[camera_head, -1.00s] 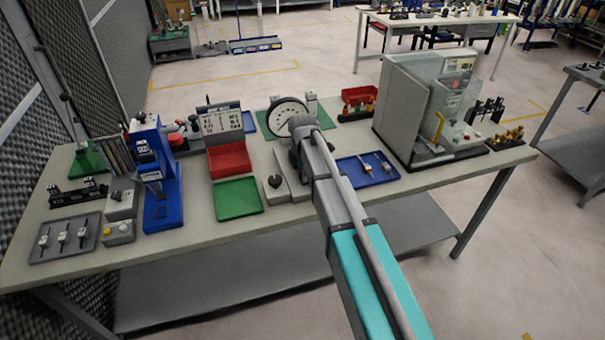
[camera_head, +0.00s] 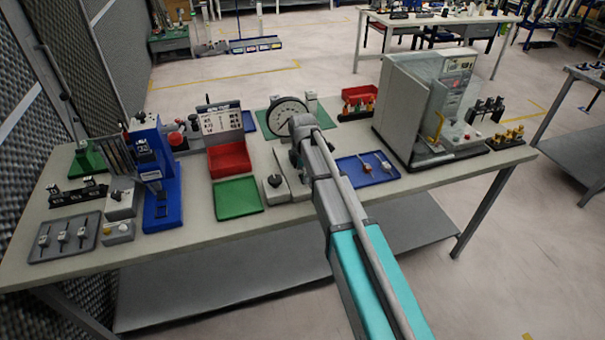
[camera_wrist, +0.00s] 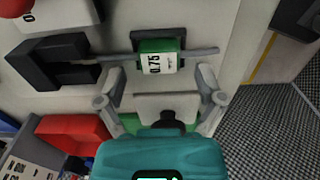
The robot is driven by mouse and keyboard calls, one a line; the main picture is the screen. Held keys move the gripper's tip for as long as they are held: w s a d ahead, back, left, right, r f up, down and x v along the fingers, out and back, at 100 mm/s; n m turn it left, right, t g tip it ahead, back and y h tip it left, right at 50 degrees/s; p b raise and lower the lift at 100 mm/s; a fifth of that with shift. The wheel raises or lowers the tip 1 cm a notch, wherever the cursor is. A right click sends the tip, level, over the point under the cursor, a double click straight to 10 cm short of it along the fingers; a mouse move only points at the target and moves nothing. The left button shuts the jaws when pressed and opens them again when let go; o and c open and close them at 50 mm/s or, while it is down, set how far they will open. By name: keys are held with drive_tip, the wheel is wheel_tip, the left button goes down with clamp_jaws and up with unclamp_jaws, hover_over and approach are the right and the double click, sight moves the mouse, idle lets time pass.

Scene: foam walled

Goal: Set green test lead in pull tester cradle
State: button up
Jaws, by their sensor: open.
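In the wrist view the green test lead (camera_wrist: 161,57) is a green block with a white 0.75 label and a grey rod out of each side. It lies level across a dark holder (camera_wrist: 183,62) that looks like the pull tester cradle; I cannot tell whether it is fully seated. My gripper (camera_wrist: 158,82) is open, its fingers on either side of the block and apart from it. In the head view the round dial of the pull tester (camera_head: 288,113) stands behind my wrist, which hides the lead, the cradle and my fingertips.
A black forked bracket (camera_wrist: 52,60) sits beside the lead. A blue tray (camera_head: 348,178) with leads is right of my arm, near a large grey machine (camera_head: 405,100). A green tray (camera_head: 237,198), red bin (camera_head: 229,160) and blue stand (camera_head: 165,207) are on the left.

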drive_tip(key=shift+r+p, duration=2.8)
drive_tip(key=shift+r, duration=0.05)
drive_tip(key=shift+s+d+r, duration=0.1)
drive_tip(key=shift+d+r, duration=0.05)
drive_tip(key=shift+d, duration=0.1)
drive_tip(key=s+d+r+p, duration=0.1)
drive_tip(key=s+d+p, duration=0.1)
drive_tip(key=d, duration=0.8)
drive_tip(key=s+d+r+p, duration=0.1)
drive_tip(key=s+d, duration=0.4)
drive_tip(key=d, duration=0.5)
drive_tip(key=shift+s+d+r+p, duration=0.25)
drive_tip(key=shift+r+p, duration=0.15)
drive_tip(key=shift+r, duration=0.4)
drive_tip(key=shift+s+a, duration=0.1)
drive_tip(key=s+a+m, duration=0.3)
drive_tip(key=s+m, duration=1.1)
drive_tip(key=m, duration=0.7)
drive_tip(key=shift+s+a, duration=0.25)
drive_tip(key=shift+a, duration=0.05)
